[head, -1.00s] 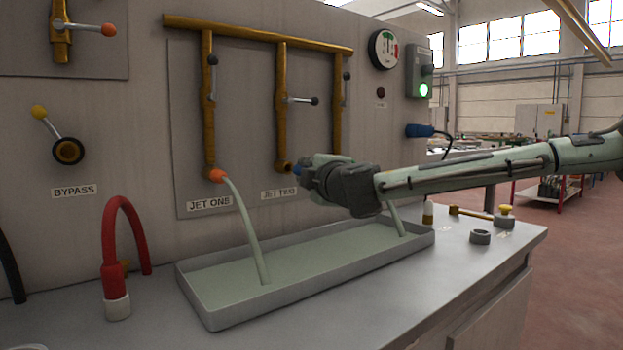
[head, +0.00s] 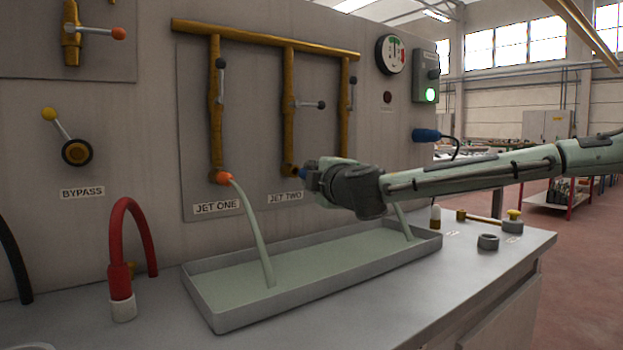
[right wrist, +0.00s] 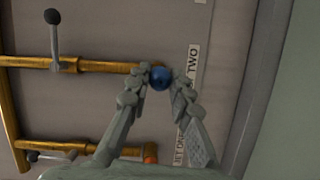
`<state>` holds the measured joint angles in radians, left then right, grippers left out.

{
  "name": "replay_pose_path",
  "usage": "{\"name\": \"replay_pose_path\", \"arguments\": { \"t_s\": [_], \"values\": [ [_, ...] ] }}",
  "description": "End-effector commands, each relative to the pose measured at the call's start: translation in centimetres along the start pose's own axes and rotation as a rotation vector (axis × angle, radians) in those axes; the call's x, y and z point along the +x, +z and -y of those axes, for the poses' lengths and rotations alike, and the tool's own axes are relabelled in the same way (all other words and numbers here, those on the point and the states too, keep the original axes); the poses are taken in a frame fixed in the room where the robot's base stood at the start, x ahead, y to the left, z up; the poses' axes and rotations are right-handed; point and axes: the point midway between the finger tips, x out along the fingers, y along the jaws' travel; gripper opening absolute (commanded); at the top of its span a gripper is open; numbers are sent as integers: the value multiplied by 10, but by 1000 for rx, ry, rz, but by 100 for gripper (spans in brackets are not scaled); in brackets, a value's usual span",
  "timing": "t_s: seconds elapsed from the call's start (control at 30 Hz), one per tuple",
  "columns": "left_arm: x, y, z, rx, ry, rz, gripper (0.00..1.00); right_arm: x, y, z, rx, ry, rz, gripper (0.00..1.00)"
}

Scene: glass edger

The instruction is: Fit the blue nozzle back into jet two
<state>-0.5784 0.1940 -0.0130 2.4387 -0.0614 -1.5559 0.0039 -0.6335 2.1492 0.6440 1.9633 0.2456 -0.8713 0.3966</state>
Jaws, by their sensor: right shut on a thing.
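My right gripper (head: 312,175) is shut on the blue nozzle (head: 303,173) at the lower end of the jet two pipe (head: 289,120). In the right wrist view the blue nozzle (right wrist: 161,79) sits between the two fingertips, in line with the end of the brass pipe (right wrist: 100,66). Whether the nozzle touches or is seated in the outlet I cannot tell. The JET TWO label (head: 285,197) is just below. Jet two's lever (head: 310,104) points sideways. My left gripper is not in view.
Jet one's orange nozzle (head: 222,177) pours a pale stream into the grey tray (head: 216,318). Another stream falls at the tray's right end. A red hose (head: 121,270) stands left. A grey ring (head: 488,241) and a yellow-topped part (head: 513,222) lie on the right of the bench.

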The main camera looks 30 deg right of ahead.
Motion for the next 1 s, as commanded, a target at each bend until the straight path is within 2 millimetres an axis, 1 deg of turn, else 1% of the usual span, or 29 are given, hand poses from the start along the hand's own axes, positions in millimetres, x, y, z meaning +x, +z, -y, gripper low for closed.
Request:
{"name": "replay_pose_path", "arguments": {
  "t_s": [0.47,0.77,1.0],
  "values": [
    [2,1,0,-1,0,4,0,0,0,-1,0,1,0,0],
    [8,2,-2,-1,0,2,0,0,0,0,0,1,0,0],
    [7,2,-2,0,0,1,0,0,0,-1,0,1,0,0]
  ]
}}
